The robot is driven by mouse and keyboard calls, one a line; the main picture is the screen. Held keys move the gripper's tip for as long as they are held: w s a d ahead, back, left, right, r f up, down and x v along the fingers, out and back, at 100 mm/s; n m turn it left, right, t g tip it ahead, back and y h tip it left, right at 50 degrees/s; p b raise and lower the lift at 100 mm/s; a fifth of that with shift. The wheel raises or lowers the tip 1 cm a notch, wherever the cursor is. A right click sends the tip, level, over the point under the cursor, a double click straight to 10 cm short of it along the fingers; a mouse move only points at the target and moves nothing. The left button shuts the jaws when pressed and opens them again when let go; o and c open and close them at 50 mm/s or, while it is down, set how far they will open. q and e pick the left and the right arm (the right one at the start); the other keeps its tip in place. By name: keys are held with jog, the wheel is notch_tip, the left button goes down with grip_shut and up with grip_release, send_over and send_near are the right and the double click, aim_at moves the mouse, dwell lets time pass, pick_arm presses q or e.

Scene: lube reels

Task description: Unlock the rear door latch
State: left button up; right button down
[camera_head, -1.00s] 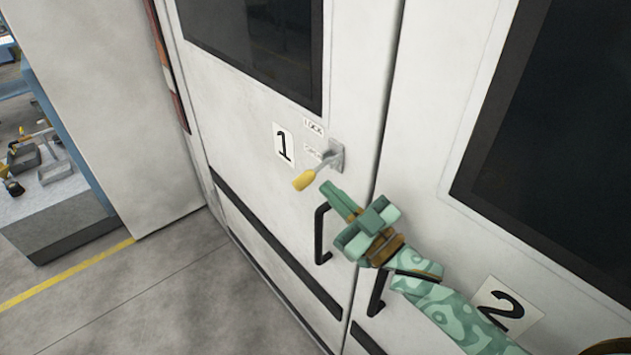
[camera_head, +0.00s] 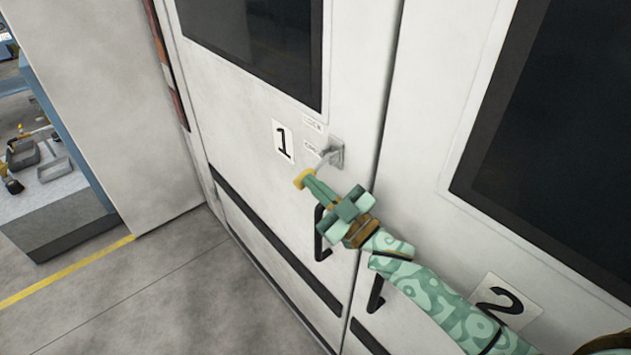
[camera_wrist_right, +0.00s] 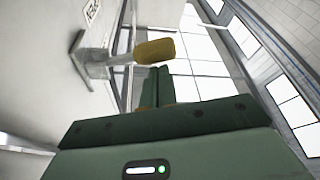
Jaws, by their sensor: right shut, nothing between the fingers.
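The door latch (camera_head: 333,154) is a grey metal plate with a lever that ends in a yellow handle (camera_head: 302,179). It is mounted on the white door marked 1 (camera_head: 262,165). The lever points out and down to the left, near the lower of two small labels. My right gripper (camera_head: 311,178) is shut and empty, its tips at the yellow handle; I cannot tell whether they touch. In the right wrist view the yellow handle (camera_wrist_right: 155,51) lies just beyond the closed fingers (camera_wrist_right: 157,72), and the latch plate (camera_wrist_right: 79,55) is at the left. My left gripper is not in view.
A black handle (camera_head: 318,233) is below the latch on door 1. Another black handle (camera_head: 376,292) is on the door marked 2 (camera_head: 505,301). A grey bench with trays (camera_head: 55,170) stands at the far left. The floor (camera_head: 150,295) at lower left is clear.

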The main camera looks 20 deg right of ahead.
jog(key=shift+d+f+n+y, duration=0.15)
jog(key=shift+f+n+y, duration=0.15)
jog(key=shift+f+n, duration=0.3)
jog(key=shift+r, duration=0.2)
